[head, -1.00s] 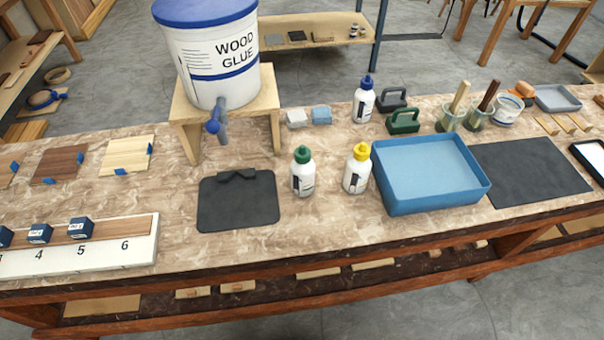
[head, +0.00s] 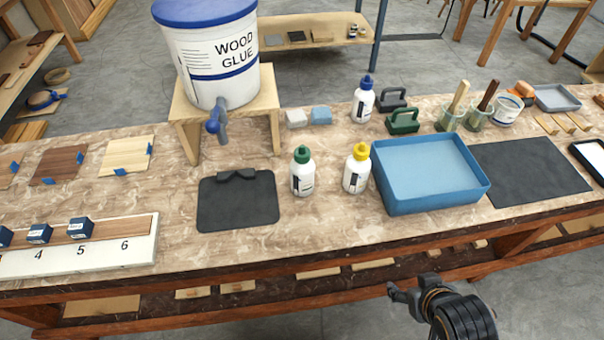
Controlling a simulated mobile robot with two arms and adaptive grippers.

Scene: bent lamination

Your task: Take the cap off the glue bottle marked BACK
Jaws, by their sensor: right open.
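Three white glue bottles stand upright on the bench, all with caps on. One has a green cap (head: 302,154) and a white body (head: 302,180). A second bottle, with a yellow cap (head: 361,151), stands to its right at the left side of the blue tray. A third bottle, with a blue cap (head: 367,82), stands farther back. The label writing is too small to read, so I cannot tell which is marked BACK. My right gripper (head: 398,291) is open and empty, low in front of the bench and well away from the bottles. My left gripper is out of view.
A blue tray (head: 430,205) stands right of the yellow-capped bottle. A dark clipboard-like pad (head: 238,205) lies left of the green-capped bottle. A wood glue bucket (head: 212,60) sits on a wooden stand behind. The bench front between pad and tray is clear.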

